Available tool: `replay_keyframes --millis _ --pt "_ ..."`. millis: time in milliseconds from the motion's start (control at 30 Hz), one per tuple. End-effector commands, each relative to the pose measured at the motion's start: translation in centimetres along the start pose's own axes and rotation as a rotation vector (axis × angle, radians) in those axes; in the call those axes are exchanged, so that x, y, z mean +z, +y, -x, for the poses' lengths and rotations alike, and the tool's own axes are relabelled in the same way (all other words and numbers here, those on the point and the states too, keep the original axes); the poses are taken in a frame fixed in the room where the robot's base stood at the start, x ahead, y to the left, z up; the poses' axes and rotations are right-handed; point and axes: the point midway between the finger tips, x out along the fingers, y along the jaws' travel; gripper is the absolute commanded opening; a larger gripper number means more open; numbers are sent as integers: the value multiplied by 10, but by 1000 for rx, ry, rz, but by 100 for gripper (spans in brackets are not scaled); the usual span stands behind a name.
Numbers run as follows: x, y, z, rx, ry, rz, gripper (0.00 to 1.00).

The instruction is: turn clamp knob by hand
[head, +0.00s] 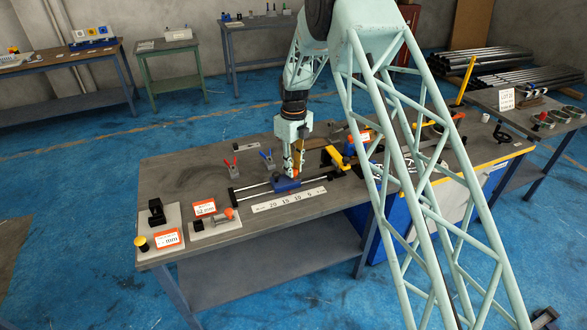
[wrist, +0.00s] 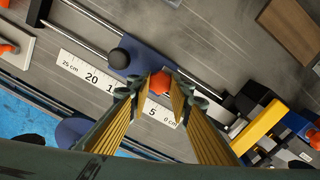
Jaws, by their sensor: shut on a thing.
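The orange-red clamp knob (wrist: 160,82) sits on a blue carriage (wrist: 140,60), which rides on two parallel metal rails. My gripper (wrist: 161,84) points down over the carriage, with its two fingertips on either side of the knob, shut on it. A round black knob (wrist: 118,57) is on the same carriage, to the left of the fingers.
A white scale strip (head: 289,199) lies along the rails' front. A yellow-and-black fixture (wrist: 262,122) stands to the right of the fingers. Signs and small blocks occupy the table's left end.

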Motion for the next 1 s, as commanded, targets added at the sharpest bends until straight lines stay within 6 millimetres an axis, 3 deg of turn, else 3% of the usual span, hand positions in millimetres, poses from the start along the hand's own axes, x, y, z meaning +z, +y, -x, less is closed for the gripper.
replay_keyframes --millis 100,133,267,667,1000 --pt "0 0 0 0 0 67 11" --pt "0 0 0 0 0 63 22" --pt "0 0 0 0 0 60 33" --pt "0 0 2 0 0 59 33" --pt "0 0 22 0 0 59 33"
